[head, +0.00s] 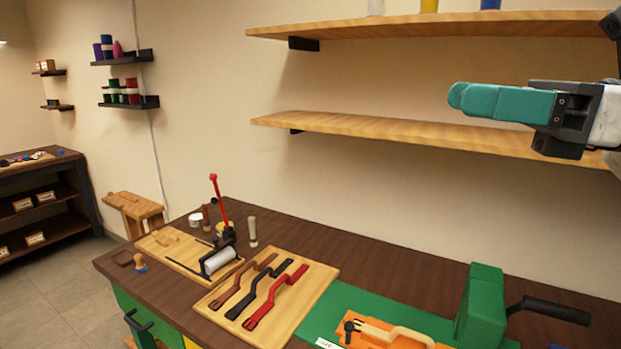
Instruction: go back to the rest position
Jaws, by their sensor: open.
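My gripper (463,97) is at the upper right, with its teal fingers pointing left. It is seen from the side, high above the workbench (390,250) and in front of the wall shelves. It is open, and nothing shows between its fingers. The near finger hides most of the far one.
A lower wooden shelf (340,124) and an upper shelf (400,24) run behind my gripper. On the bench are a board (325,275) with three straps, a red-handled press (222,215), a green block (483,290) with a black handle and an orange piece (380,332).

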